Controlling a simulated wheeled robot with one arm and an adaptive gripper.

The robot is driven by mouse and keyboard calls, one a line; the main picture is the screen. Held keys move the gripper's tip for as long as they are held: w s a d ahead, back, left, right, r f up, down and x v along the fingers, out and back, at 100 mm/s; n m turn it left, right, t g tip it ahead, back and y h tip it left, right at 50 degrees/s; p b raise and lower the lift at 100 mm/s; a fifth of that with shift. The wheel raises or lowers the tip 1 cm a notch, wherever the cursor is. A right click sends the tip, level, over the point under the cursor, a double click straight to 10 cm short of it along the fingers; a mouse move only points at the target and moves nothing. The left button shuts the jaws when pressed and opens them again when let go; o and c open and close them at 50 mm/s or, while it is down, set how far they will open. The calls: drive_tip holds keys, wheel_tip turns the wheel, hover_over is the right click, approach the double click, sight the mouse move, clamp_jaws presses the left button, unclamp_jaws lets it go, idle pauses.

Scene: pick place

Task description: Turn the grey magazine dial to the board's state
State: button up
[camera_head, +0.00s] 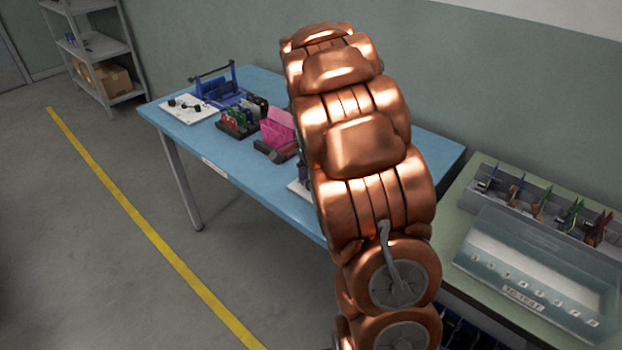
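My copper-coloured arm (360,140) stands upright across the middle of the view. Its gripper does not show. I cannot make out a grey magazine dial; the arm hides a good part of the blue table (185,140). A white plate with dark round parts (189,108) lies at the table's left end, beside a blue frame (228,92). A dark rack (238,125) holds several upright boards, some green and some red. The state of any board is too small to tell.
A pink bin (278,127) stands right of the rack, with a dark object (272,152) before it. On the green bench at right are a grey divided tray (510,198) of boards and a clear-walled labelled bin (540,270). Floor at left is clear.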

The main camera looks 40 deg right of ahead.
wheel_tip(320, 180, up, 12)
idle(0.7)
idle(0.7)
drive_tip(key=s+a+f+n+g, duration=0.1)
drive_tip(key=s+a+f+n, duration=0.1)
drive_tip(key=s+a+n, duration=1.1)
drive_tip(key=s+a+f+n+g, duration=0.1)
drive_tip(key=s+a+f+n, duration=0.25)
drive_tip(key=s, duration=0.55)
drive_tip(key=s+a+f+n+g, duration=0.15)
drive_tip(key=s+a, duration=0.35)
drive_tip(key=s, duration=0.5)
wheel_tip(320, 180, up, 14)
drive_tip(key=w+t+p, duration=0.1)
drive_tip(key=p, duration=1.2)
drive_tip(key=shift+w+d+t, duration=0.15)
drive_tip(key=shift+t, duration=0.2)
